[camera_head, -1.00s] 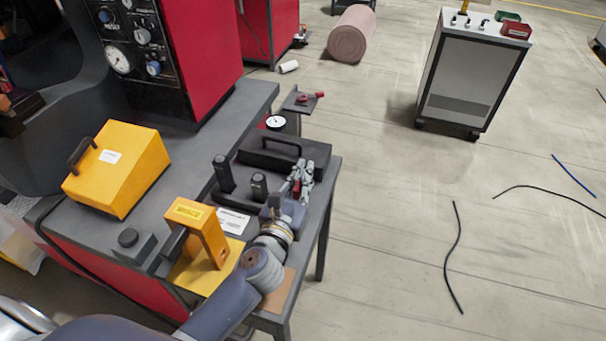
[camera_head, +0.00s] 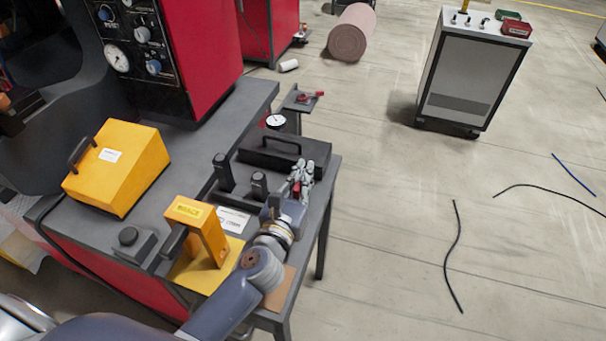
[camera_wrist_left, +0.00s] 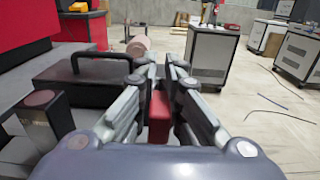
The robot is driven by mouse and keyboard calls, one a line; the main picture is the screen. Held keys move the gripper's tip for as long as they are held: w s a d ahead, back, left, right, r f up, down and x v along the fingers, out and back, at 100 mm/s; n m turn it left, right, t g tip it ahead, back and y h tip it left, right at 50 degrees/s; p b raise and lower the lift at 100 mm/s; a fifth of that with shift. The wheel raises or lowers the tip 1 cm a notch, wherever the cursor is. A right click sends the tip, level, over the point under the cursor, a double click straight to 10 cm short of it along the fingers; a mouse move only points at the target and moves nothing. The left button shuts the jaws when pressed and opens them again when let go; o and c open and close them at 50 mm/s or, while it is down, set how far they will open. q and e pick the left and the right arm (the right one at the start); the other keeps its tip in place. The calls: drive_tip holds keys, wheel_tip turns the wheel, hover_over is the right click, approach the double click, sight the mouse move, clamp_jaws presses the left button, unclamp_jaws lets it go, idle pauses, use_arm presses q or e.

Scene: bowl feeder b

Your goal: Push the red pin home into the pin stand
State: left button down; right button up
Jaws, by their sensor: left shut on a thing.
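My left gripper (camera_head: 304,168) is over the right end of the dark bench, its fingers pointing away from me. It is shut on the red pin (camera_head: 296,188). In the left wrist view the red pin (camera_wrist_left: 159,117) shows as an upright red block between the two grey finger linkages of the gripper (camera_wrist_left: 161,75). The pin's lower end is hidden by the gripper body. I cannot make out the pin stand for sure; the area under the pin is hidden, so I cannot tell how deep the pin sits. My right gripper is not in view.
A black case with a handle (camera_head: 270,158) lies just beyond the gripper. Two black posts (camera_head: 223,172) (camera_head: 259,186) stand to its left. A yellow bracket (camera_head: 198,230) and a yellow box (camera_head: 116,168) are further left. Open floor lies right of the bench.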

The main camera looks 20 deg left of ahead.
use_arm(q)
drive_tip(key=shift+f+b, duration=0.55)
drive_tip(key=shift+f, duration=1.3)
idle(5.7)
drive_tip(key=c, duration=1.6)
unclamp_jaws()
